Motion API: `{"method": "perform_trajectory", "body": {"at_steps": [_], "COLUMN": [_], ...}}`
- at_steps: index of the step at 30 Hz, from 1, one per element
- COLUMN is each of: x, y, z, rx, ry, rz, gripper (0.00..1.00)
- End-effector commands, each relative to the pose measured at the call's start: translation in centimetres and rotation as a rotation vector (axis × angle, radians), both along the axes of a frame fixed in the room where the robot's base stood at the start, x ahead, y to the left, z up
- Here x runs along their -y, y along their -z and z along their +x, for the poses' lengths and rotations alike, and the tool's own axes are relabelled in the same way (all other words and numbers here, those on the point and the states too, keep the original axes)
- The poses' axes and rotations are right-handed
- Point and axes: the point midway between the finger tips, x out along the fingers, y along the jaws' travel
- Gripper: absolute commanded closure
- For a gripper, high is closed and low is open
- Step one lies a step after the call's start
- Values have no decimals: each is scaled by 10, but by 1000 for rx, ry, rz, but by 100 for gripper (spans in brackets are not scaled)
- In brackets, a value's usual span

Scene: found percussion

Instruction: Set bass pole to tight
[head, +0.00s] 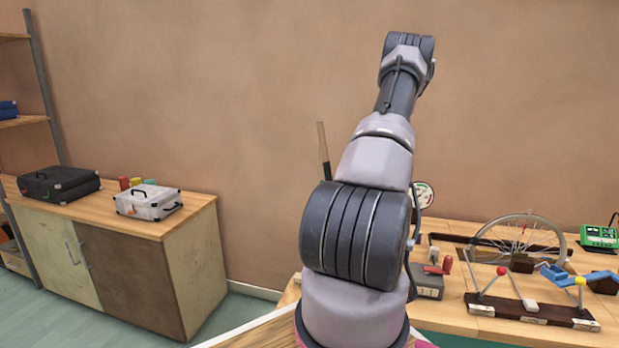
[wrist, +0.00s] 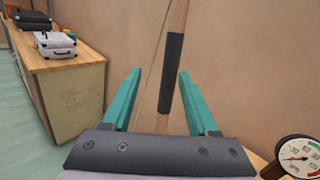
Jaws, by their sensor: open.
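The bass pole (wrist: 172,75) is a wooden stick with a dark grip sleeve; in the wrist view it stands nearly upright, leaning slightly right at the top, with a thin string to its left. In the head view its upper part (head: 322,150) shows left of my arm, and my arm hides the rest. My gripper (wrist: 155,85) is open, with two teal fingers. The pole's sleeve appears between the fingers, nearer the right one; I cannot tell how far beyond the tips it is. A round dial (wrist: 298,157) with a needle sits at lower right.
A workbench (head: 455,319) on the right holds a spoked wheel (head: 520,240), a grey box (head: 428,280), a green meter (head: 598,236) and other parts. A cabinet (head: 130,270) on the left carries a black case (head: 58,186) and a white case (head: 148,201). A plain wall stands behind.

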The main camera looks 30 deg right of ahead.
Motion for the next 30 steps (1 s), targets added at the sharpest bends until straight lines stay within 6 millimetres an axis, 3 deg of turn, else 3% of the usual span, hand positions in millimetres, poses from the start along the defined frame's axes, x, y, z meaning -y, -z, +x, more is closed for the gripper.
{"method": "perform_trajectory", "body": {"at_steps": [3, 7, 21, 30], "x": [18, 24, 44, 49], "y": [18, 21, 20, 20], "z": [-12, -6, 72, 91], "rx": [-13, -13, -13, -15], "ry": [82, 98, 93, 93], "rz": [21, 23, 22, 25], "gripper": [40, 40, 40, 40]}}
